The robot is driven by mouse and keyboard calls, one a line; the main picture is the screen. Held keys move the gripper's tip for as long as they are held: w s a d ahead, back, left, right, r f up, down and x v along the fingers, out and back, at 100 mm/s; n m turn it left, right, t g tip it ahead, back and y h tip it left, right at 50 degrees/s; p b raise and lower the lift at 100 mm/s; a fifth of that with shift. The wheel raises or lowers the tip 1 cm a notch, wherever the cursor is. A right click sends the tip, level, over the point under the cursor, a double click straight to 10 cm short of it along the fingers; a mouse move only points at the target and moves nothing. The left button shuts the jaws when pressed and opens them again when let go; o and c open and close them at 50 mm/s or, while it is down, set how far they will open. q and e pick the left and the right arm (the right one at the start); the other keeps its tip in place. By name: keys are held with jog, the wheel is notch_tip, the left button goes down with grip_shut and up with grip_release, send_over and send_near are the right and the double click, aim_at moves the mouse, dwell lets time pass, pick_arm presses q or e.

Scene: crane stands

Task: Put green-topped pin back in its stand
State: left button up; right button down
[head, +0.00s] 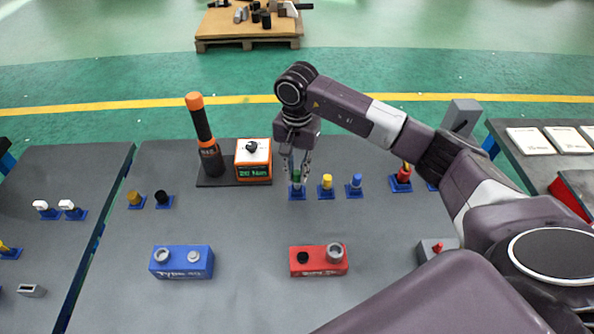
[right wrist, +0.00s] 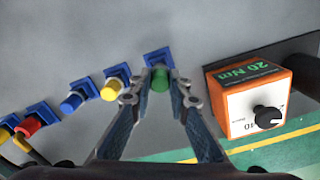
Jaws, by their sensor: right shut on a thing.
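The green-topped pin (head: 296,177) is upright between the fingers of my right gripper (head: 297,168), which is shut on it. The pin's blue stand (head: 298,194) is directly below, on the grey table. In the right wrist view the green top (right wrist: 160,80) sits between the two fingertips, and the blue stand (right wrist: 155,57) shows right behind it. The fingers partly cover the pin, so I cannot tell how deep it sits in the stand. My left gripper is not in view.
To the right are a yellow-topped pin (head: 326,182), a blue-topped pin (head: 356,181) and a red-topped pin (head: 403,175) in blue stands. An orange and white 20 Nm box (head: 254,160) stands close to the left. A red block (head: 318,260) and a blue block (head: 182,262) lie nearer.

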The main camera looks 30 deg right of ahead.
jog(key=shift+f+b, duration=0.8)
jog(key=shift+f, duration=0.2)
jog(key=c, duration=2.3)
grip_release()
jog(key=shift+f, duration=0.1)
jog(key=o, duration=0.6)
jog(key=shift+c, duration=0.2)
jog(key=shift+r+p, duration=1.25)
jog(key=shift+r, duration=1.35)
notch_tip(320, 180, up, 12)
